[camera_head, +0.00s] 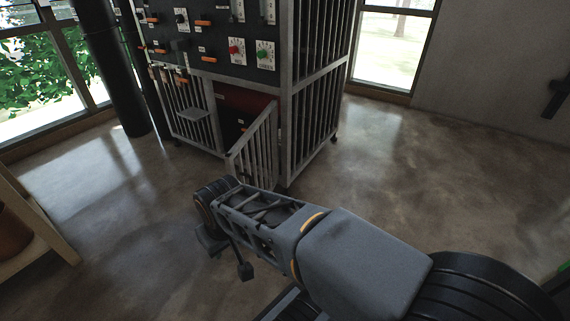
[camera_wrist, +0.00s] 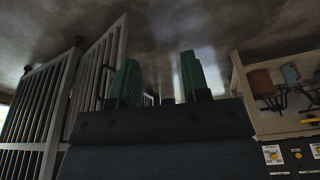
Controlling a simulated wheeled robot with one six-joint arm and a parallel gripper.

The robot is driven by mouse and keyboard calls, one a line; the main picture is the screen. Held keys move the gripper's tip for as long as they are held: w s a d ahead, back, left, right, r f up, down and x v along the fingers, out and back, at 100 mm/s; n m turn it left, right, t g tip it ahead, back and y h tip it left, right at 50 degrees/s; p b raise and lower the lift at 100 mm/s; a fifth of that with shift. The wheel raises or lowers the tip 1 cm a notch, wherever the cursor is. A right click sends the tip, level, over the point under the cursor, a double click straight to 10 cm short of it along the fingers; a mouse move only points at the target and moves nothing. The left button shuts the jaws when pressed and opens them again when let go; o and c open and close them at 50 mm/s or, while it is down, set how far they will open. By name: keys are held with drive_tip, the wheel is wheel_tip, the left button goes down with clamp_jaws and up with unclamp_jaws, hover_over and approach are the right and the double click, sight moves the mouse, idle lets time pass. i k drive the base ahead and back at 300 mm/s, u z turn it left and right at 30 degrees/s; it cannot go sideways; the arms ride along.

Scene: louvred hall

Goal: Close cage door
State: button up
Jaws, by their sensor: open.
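The cage door (camera_head: 254,150) is a small panel of pale metal bars. It stands swung out from the lower front of the cage (camera_head: 318,90), leaving a dark opening beside it. My gripper (camera_head: 228,258) is open and empty, in front of the door and lower in the head view. In the wrist view, the green fingers of my gripper (camera_wrist: 160,82) stand apart with nothing between them. A barred panel, which looks like the door (camera_wrist: 98,72), is just left of the fingers there. I see no clear contact with it.
The cage's upper front carries a dark panel (camera_head: 210,45) with switches and labels. A black column (camera_head: 112,70) stands left of it. A wooden shelf (camera_head: 35,235) with a pot is at the left edge. Bare floor (camera_head: 400,170) lies right of the cage.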

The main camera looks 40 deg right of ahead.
sight(272, 109)
drive_tip(key=z, duration=1.05)
drive_tip(key=i, duration=0.5)
drive_tip(key=k, duration=1.3)
drive_tip(key=u, duration=0.75)
drive_tip(key=i, duration=1.35)
drive_tip(key=z, duration=0.65)
